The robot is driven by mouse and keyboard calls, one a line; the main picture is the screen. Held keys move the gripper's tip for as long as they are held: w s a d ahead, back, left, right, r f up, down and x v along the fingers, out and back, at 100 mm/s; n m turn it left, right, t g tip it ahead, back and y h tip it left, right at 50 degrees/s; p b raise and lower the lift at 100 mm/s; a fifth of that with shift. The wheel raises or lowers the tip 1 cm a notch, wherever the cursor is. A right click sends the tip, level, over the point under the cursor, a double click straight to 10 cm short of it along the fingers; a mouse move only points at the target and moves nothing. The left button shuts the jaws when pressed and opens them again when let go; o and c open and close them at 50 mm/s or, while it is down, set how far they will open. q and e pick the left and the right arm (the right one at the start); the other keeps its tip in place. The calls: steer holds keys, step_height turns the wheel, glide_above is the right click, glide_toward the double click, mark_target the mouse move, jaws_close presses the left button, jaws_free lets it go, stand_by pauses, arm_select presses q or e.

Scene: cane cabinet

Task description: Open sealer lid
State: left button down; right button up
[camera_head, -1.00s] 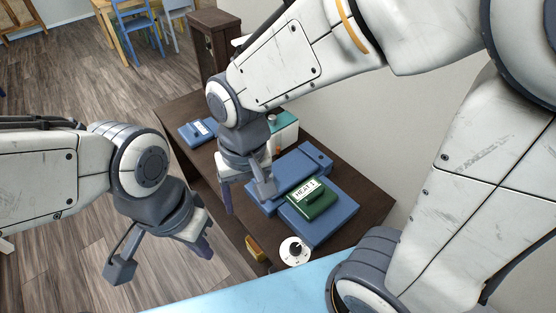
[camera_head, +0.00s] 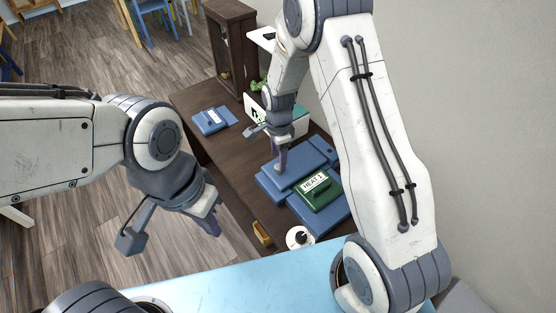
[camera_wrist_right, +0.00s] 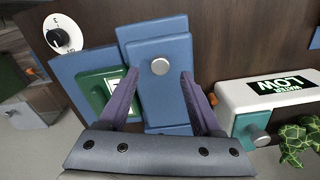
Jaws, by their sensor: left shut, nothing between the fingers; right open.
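The blue sealer (camera_head: 279,190) lies on the dark cabinet top, with a raised blue lid piece bearing a round silver knob (camera_wrist_right: 160,67) in the right wrist view. A green block labelled HEAT (camera_head: 318,193) sits beside it on a blue plate. My right gripper (camera_head: 272,150) is above the sealer. In the right wrist view its purple fingers (camera_wrist_right: 160,100) are spread, with the blue lid piece seen between them and nothing held. Whether they touch it is unclear. My left gripper (camera_head: 210,226) is shut and empty, off to the left over the floor.
A white box labelled LOW WATER (camera_wrist_right: 270,90) stands beside the sealer. Another blue box (camera_head: 213,121) lies at the far left, and the wall is close on the right.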

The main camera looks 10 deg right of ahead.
mark_target(278, 166)
steer(key=shift+f+p, duration=0.3)
steer(key=shift+f, duration=1.4)
jaws_close()
